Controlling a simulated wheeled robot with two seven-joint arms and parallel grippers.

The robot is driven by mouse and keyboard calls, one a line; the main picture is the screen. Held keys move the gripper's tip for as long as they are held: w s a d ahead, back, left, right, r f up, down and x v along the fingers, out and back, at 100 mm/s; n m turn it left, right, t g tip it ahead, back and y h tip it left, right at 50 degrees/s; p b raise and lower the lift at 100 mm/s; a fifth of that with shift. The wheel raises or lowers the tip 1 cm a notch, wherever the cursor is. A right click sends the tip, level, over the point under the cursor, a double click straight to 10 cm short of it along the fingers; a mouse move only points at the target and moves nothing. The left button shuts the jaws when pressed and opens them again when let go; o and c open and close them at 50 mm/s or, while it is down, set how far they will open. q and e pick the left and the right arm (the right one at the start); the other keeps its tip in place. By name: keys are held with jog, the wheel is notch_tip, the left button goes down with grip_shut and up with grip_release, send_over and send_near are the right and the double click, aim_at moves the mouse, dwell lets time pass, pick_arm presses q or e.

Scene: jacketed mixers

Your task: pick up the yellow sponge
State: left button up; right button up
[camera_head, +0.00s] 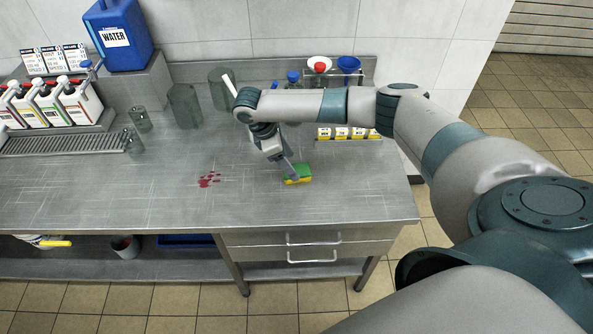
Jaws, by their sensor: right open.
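The yellow sponge (304,180) has a green top layer and lies on the steel worktop (240,203), right of the middle. My right arm reaches over the worktop from the right. My right gripper (291,172) points down at the sponge's left end, with its fingertips close to it. It is open. I cannot tell whether a finger touches the sponge. Part of the sponge's left end is hidden by the gripper. My left gripper is not in view.
Red spots (209,180) mark the worktop left of the sponge. Glass beakers (184,106) stand behind. A row of small yellow-and-white boxes (349,134) sits at the back right. A blue water canister (119,36) stands at the back left. The worktop's front middle is clear.

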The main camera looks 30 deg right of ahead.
jog(key=shift+p+x, duration=0.5)
jog(key=shift+x, duration=1.15)
jog(key=shift+s, duration=0.1)
jog(key=c, duration=1.1)
